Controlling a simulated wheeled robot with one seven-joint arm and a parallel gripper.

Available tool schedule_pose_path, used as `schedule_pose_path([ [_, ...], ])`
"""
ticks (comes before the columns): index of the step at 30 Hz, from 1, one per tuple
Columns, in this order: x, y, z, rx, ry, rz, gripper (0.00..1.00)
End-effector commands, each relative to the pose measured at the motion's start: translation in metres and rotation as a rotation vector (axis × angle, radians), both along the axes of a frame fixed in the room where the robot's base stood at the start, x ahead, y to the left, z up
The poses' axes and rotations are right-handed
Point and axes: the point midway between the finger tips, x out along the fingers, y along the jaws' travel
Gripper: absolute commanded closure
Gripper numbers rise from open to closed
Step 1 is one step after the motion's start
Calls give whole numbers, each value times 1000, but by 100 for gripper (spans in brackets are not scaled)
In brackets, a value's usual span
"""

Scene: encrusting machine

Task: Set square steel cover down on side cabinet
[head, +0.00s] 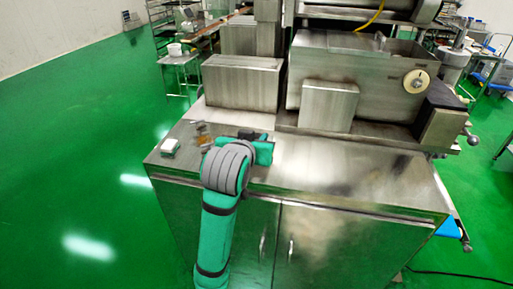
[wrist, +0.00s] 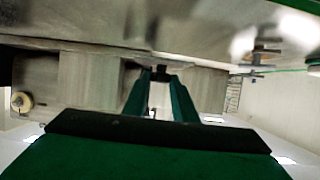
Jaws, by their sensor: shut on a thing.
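My gripper (head: 262,146) is low over the near left part of the steel cabinet top (head: 340,170), its fingers pointing toward the machine. In the wrist view my gripper (wrist: 160,76) has its two green fingers closing in on a small dark part. It is shut on the square steel cover, but the cover's outline is not clear in either view. My wrist and fingers hide much of that spot in the head view. I cannot tell whether the cover touches the cabinet top.
Behind the gripper stand a steel box (head: 243,83) and a smaller steel box (head: 328,107) beside the machine body with its white knob (head: 417,82). A small white item (head: 170,146) lies at the left corner. The cabinet top's right part is clear.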

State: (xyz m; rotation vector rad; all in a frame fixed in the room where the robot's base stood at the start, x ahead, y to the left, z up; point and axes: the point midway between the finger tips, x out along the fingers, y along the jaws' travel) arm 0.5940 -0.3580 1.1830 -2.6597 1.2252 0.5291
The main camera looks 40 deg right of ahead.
Motion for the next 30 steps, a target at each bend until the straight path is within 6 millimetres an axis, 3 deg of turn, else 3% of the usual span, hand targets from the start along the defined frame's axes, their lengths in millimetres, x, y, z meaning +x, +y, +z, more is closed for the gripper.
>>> schedule_pose_path([
  [5,4,-5,-8,0,0,0,100],
  [13,7,-7,-40,0,0,0,100],
  [26,7,-7,-46,-1,-1,0,100],
  [27,7,-7,-46,0,-1,0,68],
  [29,7,-7,-46,0,-1,0,56],
  [30,7,-7,-46,1,-1,0,56],
])
